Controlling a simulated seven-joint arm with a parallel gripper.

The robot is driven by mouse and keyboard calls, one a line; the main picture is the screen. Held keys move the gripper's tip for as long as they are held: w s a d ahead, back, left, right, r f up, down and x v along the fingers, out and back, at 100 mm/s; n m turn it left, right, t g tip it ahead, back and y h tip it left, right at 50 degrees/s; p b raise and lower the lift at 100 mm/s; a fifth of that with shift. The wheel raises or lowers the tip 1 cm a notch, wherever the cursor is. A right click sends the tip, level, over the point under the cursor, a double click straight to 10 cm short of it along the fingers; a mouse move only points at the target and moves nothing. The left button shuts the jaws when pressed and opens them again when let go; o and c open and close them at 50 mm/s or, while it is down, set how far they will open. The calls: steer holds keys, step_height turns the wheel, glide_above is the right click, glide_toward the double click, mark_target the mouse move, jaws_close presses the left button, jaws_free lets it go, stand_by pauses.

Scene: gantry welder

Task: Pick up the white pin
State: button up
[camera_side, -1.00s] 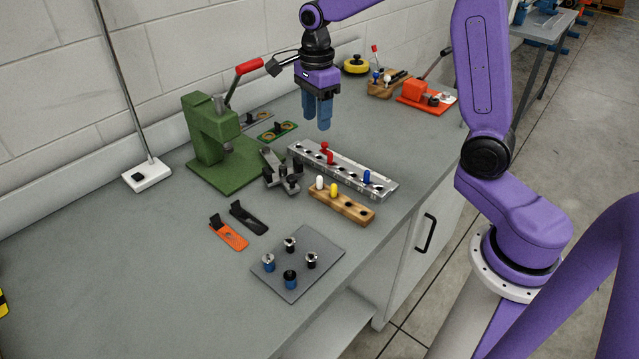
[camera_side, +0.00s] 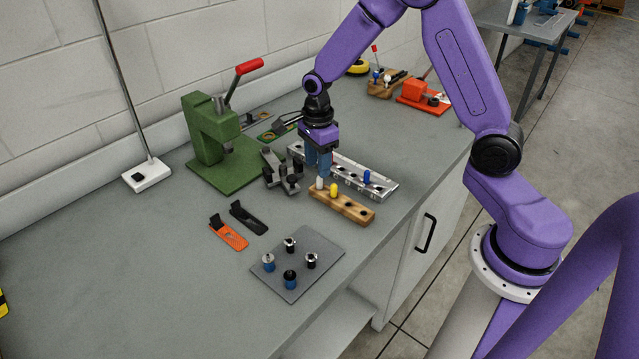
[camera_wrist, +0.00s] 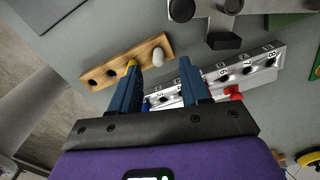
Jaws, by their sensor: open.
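The white pin (camera_side: 320,183) stands upright in the left end of a small wooden block (camera_side: 352,209), beside a yellow pin (camera_side: 334,190). My gripper (camera_side: 318,172) is open and points down, just above and behind the white pin in the side view. The yellow pin (camera_wrist: 131,64) is partly hidden by the left finger. Nothing is between the fingers.
A metal rail (camera_side: 376,183) with a blue pin (camera_side: 367,177) lies behind the block; its red pin (camera_wrist: 233,92) shows in the wrist view. A dark grey clamp (camera_side: 286,174) stands left of my gripper, a green press (camera_side: 218,150) farther left. A grey plate (camera_side: 300,280) holds several pegs in front.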

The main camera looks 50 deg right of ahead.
mark_target(320, 185)
steer(key=shift+s+d+f, duration=0.1)
steer(key=shift+s+f, duration=0.05)
steer(key=shift+f, duration=2.1)
jaws_close()
steer(key=shift+r, duration=0.1)
